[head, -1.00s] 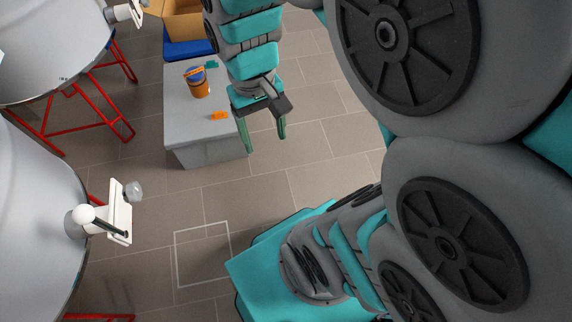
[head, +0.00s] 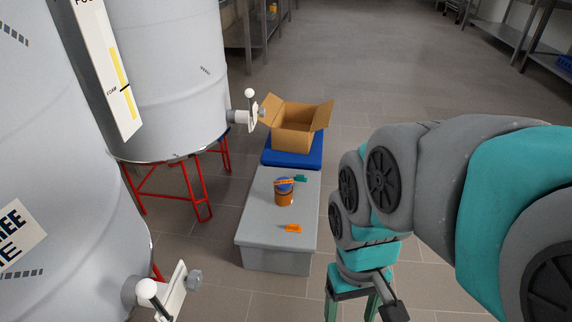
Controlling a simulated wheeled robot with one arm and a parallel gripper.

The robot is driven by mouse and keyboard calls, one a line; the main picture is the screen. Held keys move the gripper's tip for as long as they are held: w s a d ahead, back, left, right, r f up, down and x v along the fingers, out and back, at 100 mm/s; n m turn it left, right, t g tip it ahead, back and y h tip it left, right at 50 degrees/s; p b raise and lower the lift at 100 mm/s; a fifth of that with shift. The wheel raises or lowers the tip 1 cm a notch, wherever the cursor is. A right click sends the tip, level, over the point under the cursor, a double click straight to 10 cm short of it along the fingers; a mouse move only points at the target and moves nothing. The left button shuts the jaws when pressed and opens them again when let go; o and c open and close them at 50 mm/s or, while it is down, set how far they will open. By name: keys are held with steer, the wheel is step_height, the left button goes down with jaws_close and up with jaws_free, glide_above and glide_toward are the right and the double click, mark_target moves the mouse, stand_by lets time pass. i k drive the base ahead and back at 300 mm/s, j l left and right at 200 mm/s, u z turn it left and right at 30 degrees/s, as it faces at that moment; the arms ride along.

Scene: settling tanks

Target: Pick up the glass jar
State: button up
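An orange-brown jar-like container (head: 284,197) with a blue top stands upright on a grey box-shaped bench (head: 262,238). It looks like the glass jar, but I cannot tell whether it is glass. A small orange item lies across its top. My gripper (head: 351,307) is at the bottom edge of the head view, to the right of the bench and nearer than the jar. Its two green fingers point down and stand apart with nothing seen between them. The fingertips are cut off by the frame edge.
A teal item (head: 300,178) and an orange item (head: 291,228) lie on the bench. Behind it an open cardboard box (head: 294,138) sits on a blue base (head: 290,160). Large tanks (head: 165,80) with red legs and white valves stand left. Open floor lies right of the bench.

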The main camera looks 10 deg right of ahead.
mark_target(284, 199)
steer(key=i+l, duration=0.1)
steer(key=l, duration=0.4)
steer(key=i+l, duration=0.15)
steer(key=l, duration=0.35)
steer(key=l+u, duration=0.1)
steer(key=u, duration=1.55)
